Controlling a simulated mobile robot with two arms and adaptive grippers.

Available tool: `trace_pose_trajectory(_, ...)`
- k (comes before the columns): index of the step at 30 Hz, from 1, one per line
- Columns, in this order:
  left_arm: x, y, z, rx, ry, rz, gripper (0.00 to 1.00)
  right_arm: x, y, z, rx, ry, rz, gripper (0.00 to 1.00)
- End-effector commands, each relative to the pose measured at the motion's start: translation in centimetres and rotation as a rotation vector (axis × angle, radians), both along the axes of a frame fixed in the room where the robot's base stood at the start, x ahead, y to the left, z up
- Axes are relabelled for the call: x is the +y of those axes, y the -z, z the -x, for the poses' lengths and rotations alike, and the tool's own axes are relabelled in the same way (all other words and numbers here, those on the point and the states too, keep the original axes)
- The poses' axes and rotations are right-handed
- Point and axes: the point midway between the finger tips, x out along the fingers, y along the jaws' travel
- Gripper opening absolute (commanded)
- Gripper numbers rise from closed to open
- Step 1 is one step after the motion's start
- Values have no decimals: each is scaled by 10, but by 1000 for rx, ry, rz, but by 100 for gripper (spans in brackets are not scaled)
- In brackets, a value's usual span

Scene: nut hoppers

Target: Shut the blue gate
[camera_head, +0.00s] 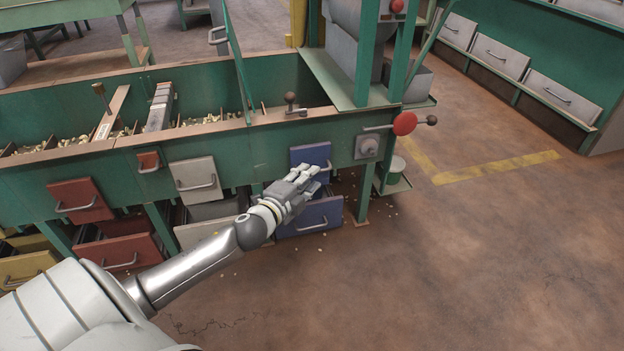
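The blue gate (309,152) is a blue panel on the front of the green hopper bench, right of the white gate. Its lower part is hidden behind my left gripper (313,174). A handle end shows just right of my fingertips. My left gripper reaches in from the lower left, fingers pointing at the gate; contact cannot be told, nor whether the fingers are open or shut. A blue bin (322,212) with a handle stands below the gate. My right gripper is not in view.
The white gate (194,170) and red gate (80,196) are to the left, with a red bin (118,252) and a yellow bin (27,266) below. A red-knobbed lever (405,123) sits right of the blue gate. The floor (480,260) at the right is clear.

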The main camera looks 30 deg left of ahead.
Motion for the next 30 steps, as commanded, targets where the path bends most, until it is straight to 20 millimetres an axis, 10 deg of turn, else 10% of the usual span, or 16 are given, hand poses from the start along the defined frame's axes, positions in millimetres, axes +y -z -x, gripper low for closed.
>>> trace_pose_trajectory(19,2,3,-26,0,1,0,30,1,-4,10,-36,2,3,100)
trace_pose_trajectory(26,2,3,-25,0,1,0,1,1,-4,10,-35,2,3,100)
trace_pose_trajectory(30,1,3,-25,0,1,1,0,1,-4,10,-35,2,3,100)
